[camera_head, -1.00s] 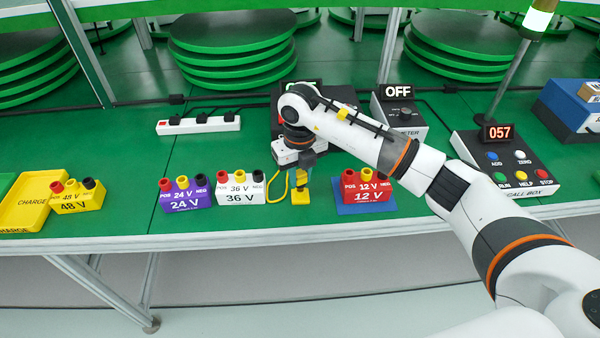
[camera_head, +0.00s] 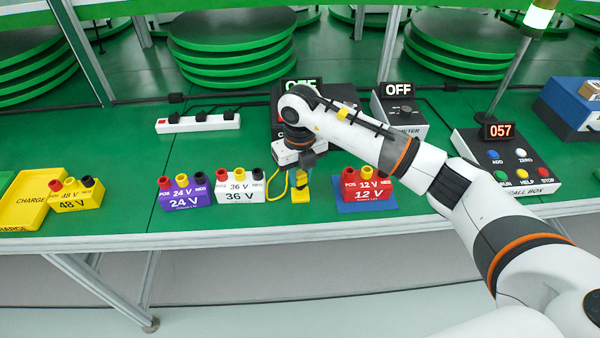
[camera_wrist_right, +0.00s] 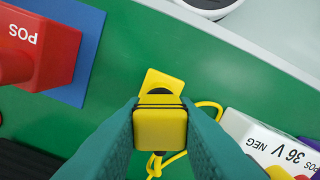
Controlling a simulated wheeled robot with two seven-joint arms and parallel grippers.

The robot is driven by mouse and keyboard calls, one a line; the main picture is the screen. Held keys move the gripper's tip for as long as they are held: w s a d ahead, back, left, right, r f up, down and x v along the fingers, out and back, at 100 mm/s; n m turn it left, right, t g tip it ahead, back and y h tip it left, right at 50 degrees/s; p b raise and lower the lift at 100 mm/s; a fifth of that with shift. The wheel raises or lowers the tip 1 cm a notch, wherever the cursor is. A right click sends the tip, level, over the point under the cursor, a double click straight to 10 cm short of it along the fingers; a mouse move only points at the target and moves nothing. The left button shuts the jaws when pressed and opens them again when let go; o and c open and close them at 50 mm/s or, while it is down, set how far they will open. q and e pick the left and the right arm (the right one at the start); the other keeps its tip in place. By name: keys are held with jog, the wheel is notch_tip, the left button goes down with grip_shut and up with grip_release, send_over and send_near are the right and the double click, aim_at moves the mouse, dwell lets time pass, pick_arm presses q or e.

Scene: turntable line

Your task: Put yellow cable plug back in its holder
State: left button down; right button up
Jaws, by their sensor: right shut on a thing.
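My right gripper (camera_head: 304,179) is shut on the yellow cable plug (camera_wrist_right: 160,128), with its teal fingers on both sides of it. The yellow holder (camera_head: 300,197) stands on the green table between the white 36 V block and the red 12 V block. In the right wrist view the holder (camera_wrist_right: 158,76) shows just beyond the plug, with a dark round part between them. The plug is over or at the holder; I cannot tell whether it is seated. A yellow cable (camera_wrist_right: 208,106) loops beside it. My left gripper is not in view.
The white 36 V block (camera_head: 240,195) is close on the left and the red 12 V block (camera_head: 368,192), on a blue mat (camera_head: 352,209), close on the right. The purple 24 V block (camera_head: 184,199) is further left. A dark meter (camera_head: 283,128) stands behind my gripper.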

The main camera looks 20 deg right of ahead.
jog(key=shift+f+b, duration=0.4)
jog(key=shift+f, duration=0.15)
dwell(1.0)
jog(key=o, duration=1)
jog(key=shift+c, duration=0.2)
jog(key=shift+r+p, duration=2.5)
jog(key=shift+r, duration=1.25)
